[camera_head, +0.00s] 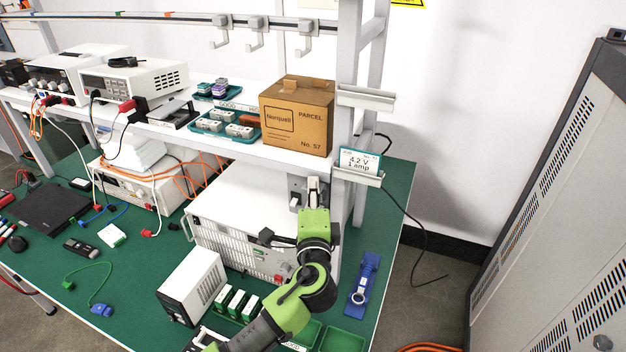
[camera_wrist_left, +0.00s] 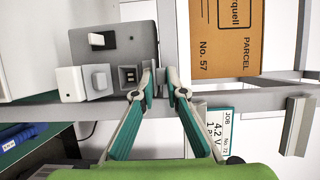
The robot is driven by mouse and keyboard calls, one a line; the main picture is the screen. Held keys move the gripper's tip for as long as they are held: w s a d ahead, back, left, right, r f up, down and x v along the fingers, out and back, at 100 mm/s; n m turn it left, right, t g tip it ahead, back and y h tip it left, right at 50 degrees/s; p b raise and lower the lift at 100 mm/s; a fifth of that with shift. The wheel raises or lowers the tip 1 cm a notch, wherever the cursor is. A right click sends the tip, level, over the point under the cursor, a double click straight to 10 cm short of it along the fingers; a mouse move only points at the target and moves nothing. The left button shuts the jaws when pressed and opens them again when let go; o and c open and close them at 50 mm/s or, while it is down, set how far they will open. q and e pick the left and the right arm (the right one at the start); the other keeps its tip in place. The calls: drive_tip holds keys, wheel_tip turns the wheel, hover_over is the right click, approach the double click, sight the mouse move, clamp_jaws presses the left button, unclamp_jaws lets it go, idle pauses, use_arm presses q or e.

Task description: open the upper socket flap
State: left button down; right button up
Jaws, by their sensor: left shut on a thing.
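The grey socket box (camera_head: 297,184) is fixed to the bench upright, below the shelf. In the left wrist view the box (camera_wrist_left: 110,45) appears turned on its side, with white blocks on its front and a small dark face with two openings beside my fingertips. My left gripper (camera_head: 314,187) reaches up to the box from below. In the wrist view its fingertips (camera_wrist_left: 160,78) are close together at the box's edge, shut on the upper socket flap, which they mostly hide. How far the flap stands open cannot be told. My right gripper is not in view.
A Norquell parcel (camera_head: 297,116) stands on the shelf right above the box. A large white vented unit (camera_head: 235,220) and a small white unit (camera_head: 192,286) stand left of my arm. A blue tool (camera_head: 364,284) lies to the right.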

use_arm(q)
drive_tip(key=shift+r, duration=0.2)
drive_tip(key=c, duration=2.4)
unclamp_jaws()
drive_tip(key=shift+o, duration=0.2)
drive_tip(key=shift+f, duration=0.1)
drive_tip(key=s, duration=1.2)
drive_tip(key=shift+r, duration=0.25)
